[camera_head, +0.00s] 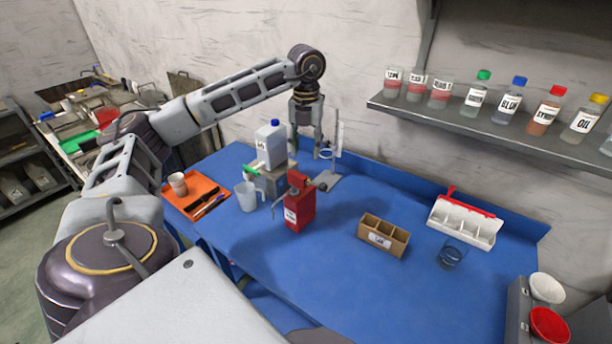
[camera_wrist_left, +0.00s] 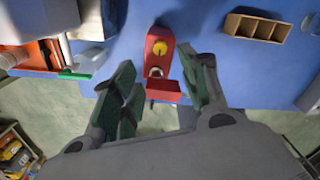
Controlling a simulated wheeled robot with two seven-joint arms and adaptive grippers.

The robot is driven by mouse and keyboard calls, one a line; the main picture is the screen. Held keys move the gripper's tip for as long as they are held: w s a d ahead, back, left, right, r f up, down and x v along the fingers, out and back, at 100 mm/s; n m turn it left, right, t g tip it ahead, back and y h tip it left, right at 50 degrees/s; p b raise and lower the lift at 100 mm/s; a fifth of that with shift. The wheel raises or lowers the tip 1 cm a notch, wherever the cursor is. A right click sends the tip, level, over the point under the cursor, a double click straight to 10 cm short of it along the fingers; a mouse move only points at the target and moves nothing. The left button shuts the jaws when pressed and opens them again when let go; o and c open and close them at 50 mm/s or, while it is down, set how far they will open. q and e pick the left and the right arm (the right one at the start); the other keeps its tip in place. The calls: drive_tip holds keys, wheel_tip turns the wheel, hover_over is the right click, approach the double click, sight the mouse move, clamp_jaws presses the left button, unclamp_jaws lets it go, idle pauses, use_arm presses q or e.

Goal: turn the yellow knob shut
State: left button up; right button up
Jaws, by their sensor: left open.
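The yellow knob (camera_wrist_left: 160,48) shows as a small round spot on the upper part of a red body (camera_wrist_left: 161,63) in the left wrist view. A grey ring-like part sits just below it. What looks like the same red body (camera_head: 298,212) stands upright on the blue table in the head view, with a white label; the knob cannot be made out there. My left gripper (camera_head: 306,147) points down behind the red body and beside the white jug, open. In the wrist view its fingers (camera_wrist_left: 155,66) appear either side of the red body, with gaps. My right gripper is not visible.
A white jug (camera_head: 271,146) with a blue cap stands behind the red body. A clear mug (camera_head: 246,196) and an orange tray (camera_head: 212,190) are to its left. A stand (camera_head: 336,157) is close to my left gripper. A wooden divided box (camera_head: 383,237) lies right; front table is clear.

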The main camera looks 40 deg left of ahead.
use_arm(q)
wheel_tip(320, 180, down, 5)
drive_tip(key=shift+r, duration=0.15)
wheel_tip(320, 180, down, 5)
drive_tip(key=shift+r+p, duration=0.1)
drive_tip(key=shift+p, duration=0.3)
drive_tip(key=shift+f, duration=0.65)
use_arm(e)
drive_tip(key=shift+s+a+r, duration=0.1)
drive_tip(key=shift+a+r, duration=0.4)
use_arm(q)
clamp_jaws()
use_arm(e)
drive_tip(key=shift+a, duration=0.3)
use_arm(q)
drive_tip(key=shift+m, duration=0.3)
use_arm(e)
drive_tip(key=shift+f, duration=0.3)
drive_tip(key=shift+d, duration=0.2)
use_arm(q)
unclamp_jaws()
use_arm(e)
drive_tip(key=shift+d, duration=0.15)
